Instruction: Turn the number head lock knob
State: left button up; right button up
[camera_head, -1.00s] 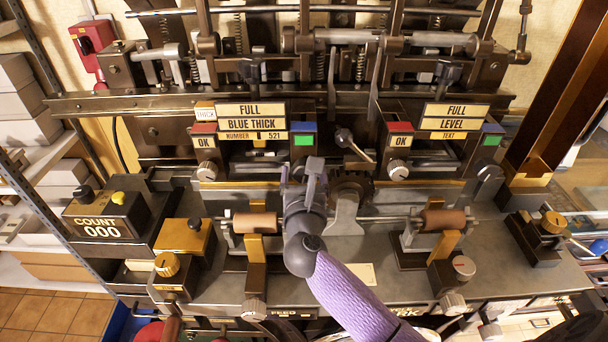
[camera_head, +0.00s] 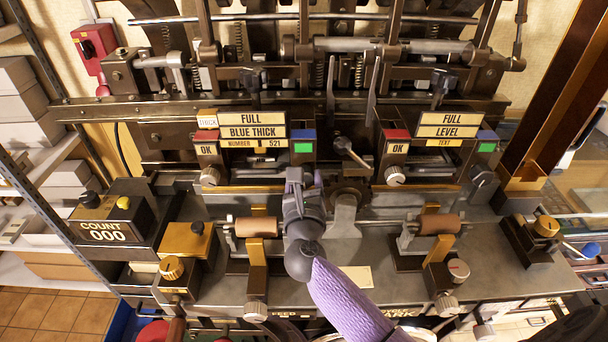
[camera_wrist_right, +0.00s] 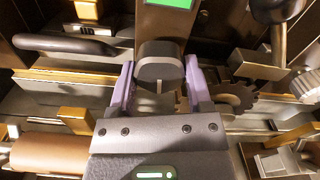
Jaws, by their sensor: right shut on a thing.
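The number head (camera_head: 252,132), with FULL, BLUE THICK and NUMBER 521 plates, stands left of centre in the head view. Its lock knob (camera_wrist_right: 160,68) is dark grey with a pale vertical mark, below a green window (camera_wrist_right: 168,4) in the right wrist view. My right gripper (camera_head: 303,178) reaches up to the head's lower right corner and hides the knob in the head view. Its purple fingers (camera_wrist_right: 194,84) are on both sides of the knob and shut on it. My left gripper is not in view.
A white-faced knob (camera_head: 210,176) is at the number head's lower left. A lever with a round tip (camera_head: 342,143) and a toothed wheel (camera_wrist_right: 232,97) lie close to the right of my gripper. The text head (camera_head: 448,131) stands farther right.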

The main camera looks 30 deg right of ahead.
jog(key=n+p, duration=0.1)
jog(key=n, duration=0.1)
jog(key=n+p, duration=0.1)
jog(key=n, duration=0.1)
jog(key=shift+r+n+p, duration=0.2)
jog(key=shift+n+p, duration=0.1)
jog(key=shift+p, duration=0.1)
jog(key=n+p, duration=0.2)
jog(key=n, duration=0.3)
jog(key=shift+p, duration=0.35)
jog(key=n+p, duration=0.2)
jog(key=n, duration=0.4)
jog(key=n+p, duration=0.1)
jog(key=n, duration=0.4)
jog(key=shift+p, duration=0.35)
jog(key=shift+n, duration=0.4)
jog(key=shift+f, duration=0.1)
jog(key=o, duration=1.3)
jog(key=shift+s, duration=0.1)
